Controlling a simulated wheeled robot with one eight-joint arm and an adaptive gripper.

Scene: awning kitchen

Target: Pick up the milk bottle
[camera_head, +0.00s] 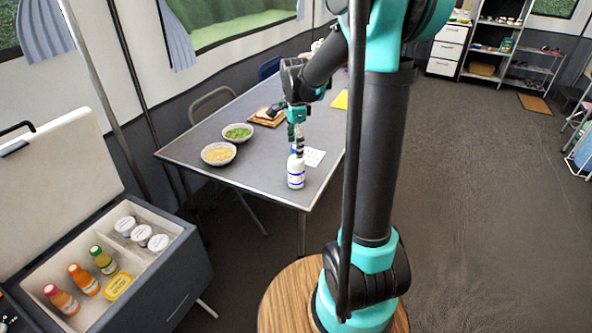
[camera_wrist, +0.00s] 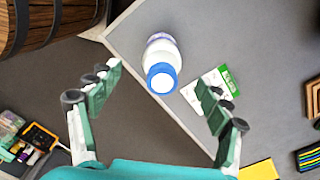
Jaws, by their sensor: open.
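The milk bottle (camera_head: 296,172) is white with a blue band and stands upright near the front edge of the grey table (camera_head: 240,168). In the wrist view the milk bottle (camera_wrist: 161,50) is seen from above, its blue-rimmed cap toward my gripper. My gripper (camera_head: 297,143) is above the bottle in the head view and covers part of its top. In the wrist view my gripper (camera_wrist: 158,85) is open, its two green fingers wide apart, with the bottle between and beyond the fingertips. Nothing is held.
A white and green card (camera_wrist: 207,90) lies beside the bottle. Bowls of green food (camera_head: 238,132) and yellowish food (camera_head: 218,154) stand to the left. A wooden board (camera_head: 266,117) lies farther back. An open cooler (camera_head: 190,250) with bottles is at lower left.

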